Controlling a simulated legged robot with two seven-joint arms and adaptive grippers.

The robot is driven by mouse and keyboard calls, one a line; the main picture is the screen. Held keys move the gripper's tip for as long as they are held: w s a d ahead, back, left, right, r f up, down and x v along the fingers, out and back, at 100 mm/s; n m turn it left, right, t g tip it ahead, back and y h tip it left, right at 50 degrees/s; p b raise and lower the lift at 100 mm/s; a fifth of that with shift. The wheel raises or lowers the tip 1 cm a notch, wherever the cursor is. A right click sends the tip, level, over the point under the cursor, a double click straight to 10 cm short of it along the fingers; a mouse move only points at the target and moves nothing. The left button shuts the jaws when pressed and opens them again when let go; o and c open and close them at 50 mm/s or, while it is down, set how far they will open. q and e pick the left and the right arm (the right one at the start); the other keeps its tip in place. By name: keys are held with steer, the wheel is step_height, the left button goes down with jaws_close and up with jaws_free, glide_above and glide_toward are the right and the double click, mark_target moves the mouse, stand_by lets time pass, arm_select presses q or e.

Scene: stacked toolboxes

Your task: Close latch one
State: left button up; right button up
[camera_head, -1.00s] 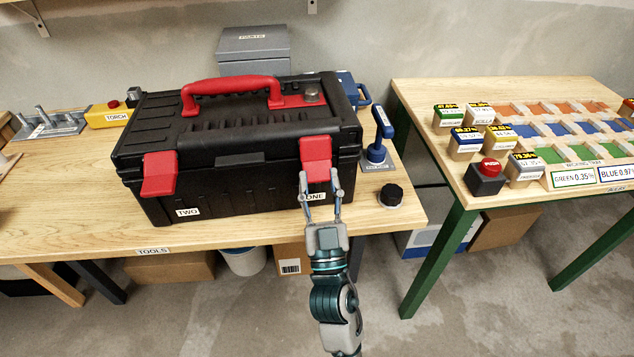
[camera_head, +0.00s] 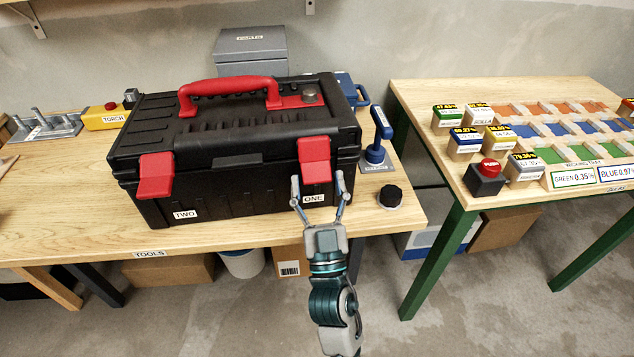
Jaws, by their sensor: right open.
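A black toolbox (camera_head: 230,150) with a red handle (camera_head: 230,88) stands on the wooden table. Red latch one (camera_head: 315,157) is on the right of its front, above the label ONE. A second red latch (camera_head: 155,175) is on the left, above the label TWO. Both latches stick out from the front at their lower ends. My right gripper (camera_head: 319,186) is open and empty, just below latch one, its fingers pointing up on either side of the ONE label. Whether it touches the box cannot be told. My left gripper is not in view.
A black knob (camera_head: 391,196) and a blue-handled tool (camera_head: 376,146) stand right of the toolbox. A grey box (camera_head: 252,50) is behind. Another table (camera_head: 470,192) with trays and a red push button (camera_head: 488,170) is at right, across a gap.

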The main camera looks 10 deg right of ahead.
steer(key=v, duration=0.7)
steer(key=shift+s, duration=0.15)
steer(key=shift+f, duration=0.15)
